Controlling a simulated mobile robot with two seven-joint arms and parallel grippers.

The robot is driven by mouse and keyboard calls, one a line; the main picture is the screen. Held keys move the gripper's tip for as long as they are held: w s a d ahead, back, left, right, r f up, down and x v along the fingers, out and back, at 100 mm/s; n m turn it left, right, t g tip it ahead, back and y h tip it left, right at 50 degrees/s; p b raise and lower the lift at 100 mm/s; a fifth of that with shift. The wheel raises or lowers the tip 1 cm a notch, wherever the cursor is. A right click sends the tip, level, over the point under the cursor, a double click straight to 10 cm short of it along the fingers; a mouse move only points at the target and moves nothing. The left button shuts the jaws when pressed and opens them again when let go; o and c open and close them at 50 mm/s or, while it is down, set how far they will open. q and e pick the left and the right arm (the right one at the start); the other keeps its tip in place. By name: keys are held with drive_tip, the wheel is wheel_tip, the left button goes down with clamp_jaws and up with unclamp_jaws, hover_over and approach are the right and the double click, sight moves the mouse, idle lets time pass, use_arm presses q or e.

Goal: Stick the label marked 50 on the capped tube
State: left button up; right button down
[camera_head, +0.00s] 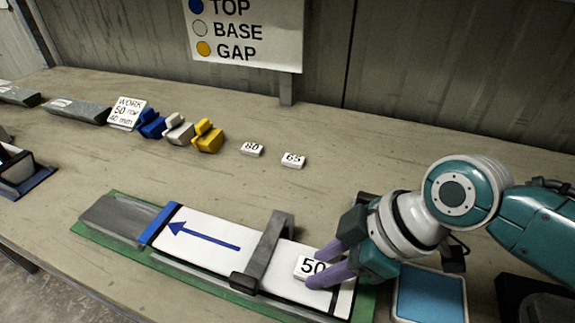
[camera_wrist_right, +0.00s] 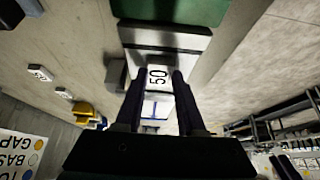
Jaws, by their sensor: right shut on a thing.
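The label marked 50 (camera_head: 311,266) is a small white block between the purple fingers of my right gripper (camera_head: 316,268). It also shows between the fingertips (camera_wrist_right: 158,90) in the right wrist view, as the white label with 50 (camera_wrist_right: 158,77). The tube (camera_head: 205,231) is white, with a blue cap or band at its left end and a blue arrow pointing left. It lies in a green-based cradle (camera_head: 190,271). The label is over the tube's right part; I cannot tell whether they touch. My left gripper is not in view.
A grey clamp (camera_head: 268,245) crosses the tube left of my right gripper. Labels 80 (camera_head: 252,149) and 65 (camera_head: 293,160) lie behind. Blue, white and yellow (camera_head: 208,137) blocks and a work card (camera_head: 126,113) stand further left. A blue pad (camera_head: 430,294) is at right.

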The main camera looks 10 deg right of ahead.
unclamp_jaws()
idle(0.5)
wheel_tip(320, 180, up, 7)
drive_tip(key=p, duration=0.7)
drive_tip(key=shift+r, duration=0.1)
idle(0.5)
